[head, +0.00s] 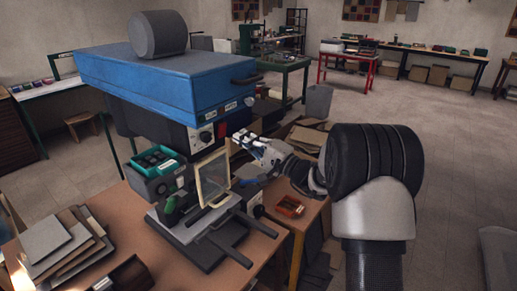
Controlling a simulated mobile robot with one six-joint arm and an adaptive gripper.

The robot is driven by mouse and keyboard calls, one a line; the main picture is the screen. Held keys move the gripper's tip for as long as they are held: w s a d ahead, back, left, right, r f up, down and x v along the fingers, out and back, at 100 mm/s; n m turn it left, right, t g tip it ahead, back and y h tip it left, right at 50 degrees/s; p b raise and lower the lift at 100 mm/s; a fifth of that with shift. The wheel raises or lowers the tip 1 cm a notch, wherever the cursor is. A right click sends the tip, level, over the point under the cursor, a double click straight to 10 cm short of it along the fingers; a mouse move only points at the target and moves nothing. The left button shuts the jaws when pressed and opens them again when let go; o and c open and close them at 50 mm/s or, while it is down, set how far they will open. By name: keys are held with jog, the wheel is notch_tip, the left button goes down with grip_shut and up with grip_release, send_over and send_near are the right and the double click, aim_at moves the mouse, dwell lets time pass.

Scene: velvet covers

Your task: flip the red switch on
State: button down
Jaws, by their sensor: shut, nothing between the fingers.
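A large blue machine (165,80) stands at the left over the workbench. A pale control panel (200,138) sits under its front right corner. A small red switch (206,137) shows on that panel; it is too small to tell which way it is set. My gripper (238,136) is shut and empty. Its fingertips point left toward the panel and appear a little to the right of the switch. I cannot tell whether they touch anything.
Below the panel, the wooden bench (130,215) holds a framed clear screen (213,178), a green-topped box (155,165) and stacked boards (60,245). Cardboard pieces (308,135) lie behind the gripper. Open floor (450,140) lies at the right.

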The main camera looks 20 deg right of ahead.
aim_at(222, 130)
jog(key=x, duration=0.4)
jog(key=shift+w+a, duration=0.1)
jog(key=shift+w, duration=0.05)
jog(key=shift+r, duration=0.1)
